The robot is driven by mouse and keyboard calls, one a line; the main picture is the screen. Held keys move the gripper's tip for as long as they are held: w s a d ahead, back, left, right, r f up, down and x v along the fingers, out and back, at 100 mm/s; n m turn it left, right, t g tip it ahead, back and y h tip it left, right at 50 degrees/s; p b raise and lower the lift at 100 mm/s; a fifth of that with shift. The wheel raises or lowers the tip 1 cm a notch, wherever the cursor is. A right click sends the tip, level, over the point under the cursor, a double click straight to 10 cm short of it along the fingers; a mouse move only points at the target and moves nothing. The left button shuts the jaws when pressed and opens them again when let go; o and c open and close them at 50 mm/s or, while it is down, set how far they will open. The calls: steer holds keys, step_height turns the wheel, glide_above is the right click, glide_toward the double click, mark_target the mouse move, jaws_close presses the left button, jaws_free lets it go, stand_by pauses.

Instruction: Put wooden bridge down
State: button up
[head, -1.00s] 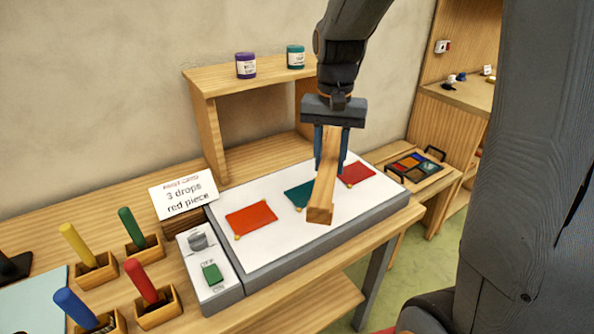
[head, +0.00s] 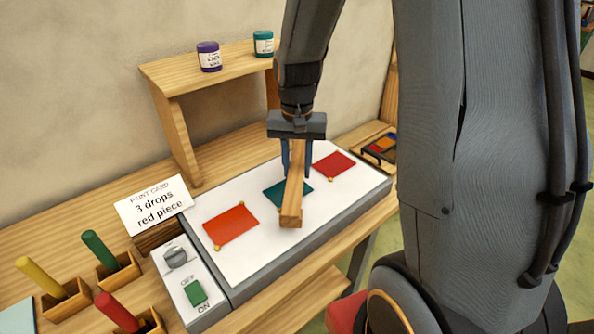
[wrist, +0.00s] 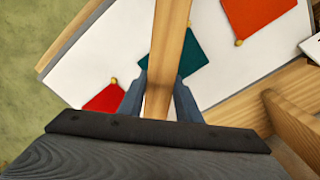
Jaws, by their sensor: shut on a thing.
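The wooden bridge (head: 293,195) is a plain light-wood bar. My gripper (head: 297,170) is shut on it and holds it over the white panel (head: 252,255), in front of the teal piece (head: 273,191). In the wrist view the bridge (wrist: 168,45) runs away from between the two fingers (wrist: 160,95) and partly covers the teal piece (wrist: 185,62). I cannot tell whether the bridge touches the panel. An orange-red piece (head: 231,224) lies left of it and a red piece (head: 333,166) lies right of it.
A wooden shelf (head: 175,120) with a purple jar (head: 209,56) and a teal jar (head: 263,43) stands behind the panel. A card (head: 153,203) and a switch box (head: 187,283) are at left. Colored sticks in wooden holders (head: 118,276) stand front left.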

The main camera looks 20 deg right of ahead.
steer(key=shift+f, duration=1)
steer(key=shift+f, duration=0.15)
steer(key=o, duration=1.2)
steer(key=shift+c, duration=0.2)
